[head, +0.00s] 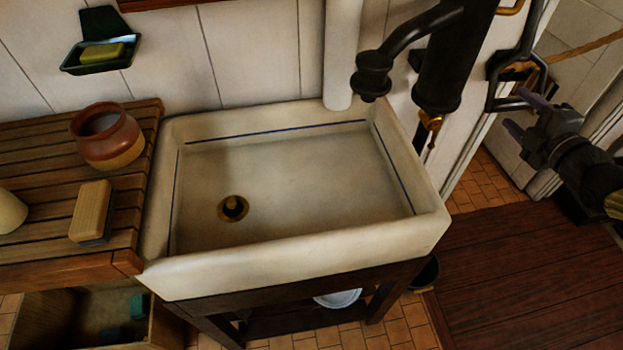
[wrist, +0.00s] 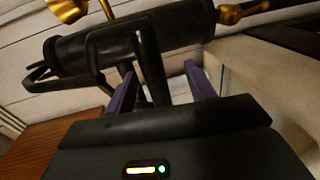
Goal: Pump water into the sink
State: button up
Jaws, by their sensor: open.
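The white sink (head: 290,262) has a brass drain (head: 233,208), and no water shows in its basin. The black pump (head: 440,80) stands upright at the sink's back right, its spout (head: 372,82) over that corner. Its black handle (head: 528,42) hangs down on the pump's right side. My gripper (head: 524,114) is right of the pump near the handle's lower end, with purple fingertips apart. In the wrist view, black handle bars (wrist: 153,65) show in front of and between the open fingers (wrist: 163,88); I cannot tell whether they touch.
A wooden slatted counter (head: 60,262) left of the sink holds a brown pot (head: 107,136) and a brush (head: 92,210). A green soap dish (head: 100,60) hangs on the wall. A dark wooden mat (head: 520,265) lies on the tiled floor at the right.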

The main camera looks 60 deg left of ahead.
jog(key=f+p+v, duration=0.1)
jog(key=p+v, duration=0.1)
jog(key=v, duration=0.4)
jog(key=shift+r, duration=0.55)
jog(key=shift+d, duration=0.15)
jog(key=s+d+f+n+g+h+p, duration=0.15)
jog(key=s+d+f+n+h, duration=0.35)
jog(key=n, duration=0.5)
jog(key=s+d+f+n+g+h, duration=0.2)
jog(key=s+d+f+n, duration=0.2)
jog(key=d+f+n, duration=0.4)
jog(key=s+d+n+h, duration=0.4)
jog(key=d+n, duration=0.6)
jog(key=d, duration=0.1)
jog(key=s+d+r+n+t+h+p, duration=0.1)
jog(key=s+d+n+h, duration=0.3)
jog(key=d+n, duration=0.7)
jog(key=shift+n+h, duration=0.3)
